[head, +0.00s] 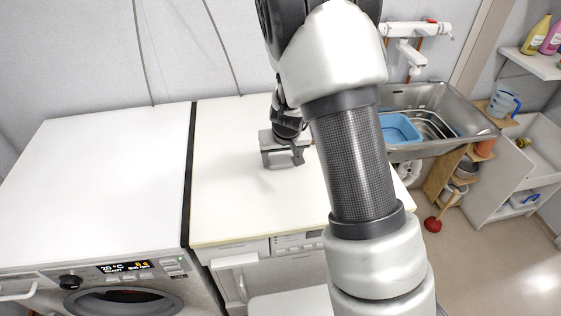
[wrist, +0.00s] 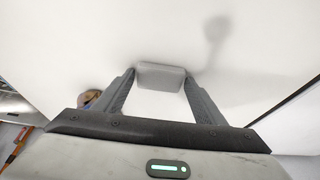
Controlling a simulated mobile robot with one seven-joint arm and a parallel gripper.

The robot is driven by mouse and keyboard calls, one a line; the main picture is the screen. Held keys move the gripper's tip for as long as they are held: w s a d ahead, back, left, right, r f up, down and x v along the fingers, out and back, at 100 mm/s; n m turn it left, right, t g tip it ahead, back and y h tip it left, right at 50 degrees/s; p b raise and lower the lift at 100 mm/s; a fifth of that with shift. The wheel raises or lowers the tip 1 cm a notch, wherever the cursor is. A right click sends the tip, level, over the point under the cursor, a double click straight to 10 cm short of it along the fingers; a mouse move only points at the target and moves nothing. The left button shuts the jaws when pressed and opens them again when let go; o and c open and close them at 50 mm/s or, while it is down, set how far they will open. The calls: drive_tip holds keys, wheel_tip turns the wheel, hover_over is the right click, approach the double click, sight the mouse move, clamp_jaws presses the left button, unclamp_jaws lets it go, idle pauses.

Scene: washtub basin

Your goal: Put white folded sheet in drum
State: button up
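A small pale grey-white folded block, which looks like the white folded sheet (wrist: 160,76), lies between my fingertips in the wrist view. Its ends meet or nearly meet both fingers. My gripper (head: 283,159) is low over the white top of the right machine, fingers pointing down and wide apart; it also shows in the wrist view (wrist: 160,82). I cannot tell whether the fingers press on the block or only stand around it. The drum is behind the dark round door (head: 128,303) of the left machine, cut off at the bottom edge; its inside is not visible.
The left machine top (head: 100,170) is bare, with a dark gap between the machines. A metal sink (head: 455,105) with a blue basin (head: 398,130) stands to the right. A red plunger (head: 433,224) stands on the floor. My arm hides part of the right machine.

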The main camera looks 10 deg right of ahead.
sight(281, 162)
drive_tip(key=c, duration=0.7)
drive_tip(key=shift+o, duration=0.2)
wheel_tip(281, 162, up, 10)
drive_tip(key=p, duration=0.2)
drive_tip(key=s+d+r+p, duration=0.1)
drive_tip(key=s+p, duration=0.4)
drive_tip(key=s, duration=0.6)
drive_tip(key=shift+s+d+r, duration=0.2)
drive_tip(key=shift+s+d, duration=0.2)
drive_tip(key=shift+d, duration=0.1)
